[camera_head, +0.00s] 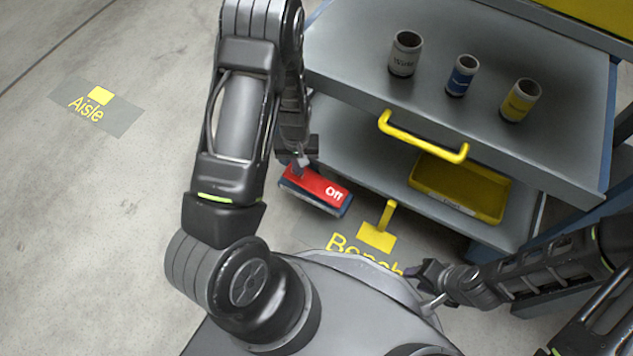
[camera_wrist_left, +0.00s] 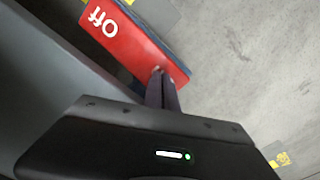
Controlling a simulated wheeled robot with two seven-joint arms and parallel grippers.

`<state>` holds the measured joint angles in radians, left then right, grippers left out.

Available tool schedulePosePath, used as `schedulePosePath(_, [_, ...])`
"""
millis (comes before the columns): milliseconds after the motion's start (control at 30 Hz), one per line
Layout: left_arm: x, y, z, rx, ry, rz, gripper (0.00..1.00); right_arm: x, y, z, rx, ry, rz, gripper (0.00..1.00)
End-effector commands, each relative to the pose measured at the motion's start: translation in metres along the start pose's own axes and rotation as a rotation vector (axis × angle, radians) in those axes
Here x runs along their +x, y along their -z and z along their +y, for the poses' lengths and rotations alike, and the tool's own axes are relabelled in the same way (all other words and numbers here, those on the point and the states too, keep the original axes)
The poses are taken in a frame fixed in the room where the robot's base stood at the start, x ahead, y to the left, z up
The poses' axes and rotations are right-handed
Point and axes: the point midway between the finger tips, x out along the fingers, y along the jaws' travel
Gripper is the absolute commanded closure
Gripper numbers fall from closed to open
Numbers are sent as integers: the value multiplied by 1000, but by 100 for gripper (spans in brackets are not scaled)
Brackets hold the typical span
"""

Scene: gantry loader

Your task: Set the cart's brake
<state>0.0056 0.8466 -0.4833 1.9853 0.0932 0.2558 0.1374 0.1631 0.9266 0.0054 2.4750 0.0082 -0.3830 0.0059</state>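The cart's brake piece is a red plate marked "Off" (camera_head: 325,187) on a blue base, low at the cart's near left corner. It also shows large at the top of the left wrist view (camera_wrist_left: 122,38). My left gripper (camera_head: 302,165) reaches down to the plate's left end. In the left wrist view its two dark fingers (camera_wrist_left: 162,88) are together with nothing between them, their tips at the red plate's edge; I cannot tell whether they touch it. My right gripper (camera_head: 428,285) is low at the right, away from the brake, its fingers unclear.
Floor markings read "Aisle" (camera_head: 88,108) and "Bench" (camera_head: 365,252). Open floor lies left.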

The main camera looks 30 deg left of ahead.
Motion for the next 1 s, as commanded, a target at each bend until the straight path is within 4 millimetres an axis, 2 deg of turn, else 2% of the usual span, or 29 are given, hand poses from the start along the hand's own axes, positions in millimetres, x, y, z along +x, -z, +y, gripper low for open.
schedulePosePath(1000, [15,-1,0,1,0,-2,100,10,-1,4,0,0,0,64])
